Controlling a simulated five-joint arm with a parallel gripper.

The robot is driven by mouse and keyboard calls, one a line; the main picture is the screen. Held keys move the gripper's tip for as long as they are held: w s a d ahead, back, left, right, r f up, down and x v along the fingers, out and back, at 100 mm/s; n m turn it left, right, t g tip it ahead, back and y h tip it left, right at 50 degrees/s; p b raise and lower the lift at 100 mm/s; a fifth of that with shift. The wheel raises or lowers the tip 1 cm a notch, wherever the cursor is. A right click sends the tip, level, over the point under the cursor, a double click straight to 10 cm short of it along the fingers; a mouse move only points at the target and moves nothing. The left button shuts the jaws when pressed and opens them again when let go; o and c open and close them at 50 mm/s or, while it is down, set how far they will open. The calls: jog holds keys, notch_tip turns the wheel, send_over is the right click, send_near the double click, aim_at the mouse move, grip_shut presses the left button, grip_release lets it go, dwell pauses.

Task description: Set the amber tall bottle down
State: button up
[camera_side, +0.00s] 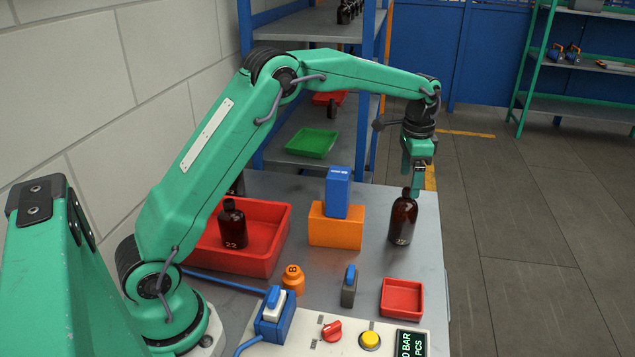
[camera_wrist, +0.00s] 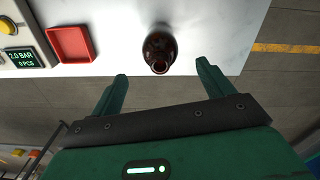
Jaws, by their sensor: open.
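An amber tall bottle (camera_side: 403,222) stands upright on the grey table near its right edge in the side view. In the wrist view the bottle (camera_wrist: 160,50) lies ahead of the two green fingertips of my gripper (camera_wrist: 161,72), which are spread wide. The bottle's open mouth shows, and there is visible space between it and each finger.
A red bin (camera_side: 255,257) holds another amber bottle (camera_side: 232,224). A blue box (camera_side: 338,192) rests on an orange block (camera_side: 335,228) left of the tall bottle. A small red tray (camera_side: 402,298) and a control panel (camera_side: 345,338) are at the front. The table's right edge is close to the bottle.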

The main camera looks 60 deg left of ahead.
notch_tip(320, 180, up, 4)
jog(key=shift+r, duration=0.25)
dwell(0.6)
jog(key=shift+s+r, duration=0.2)
jog(key=s+r+n+t, duration=0.1)
jog(key=s+r+n, duration=0.1)
jog(key=s+r, duration=0.45)
jog(key=s+r+n+t, duration=0.1)
jog(key=s+r+t, duration=0.15)
jog(key=s, duration=0.75)
jog(key=s+d+f+n+t, duration=0.1)
jog(key=s+f, duration=0.4)
jog(key=s, duration=1.2)
jog(key=shift+s+d+f+n+t, duration=0.2)
jog(key=shift+n+t, duration=0.35)
jog(key=shift+n, duration=0.65)
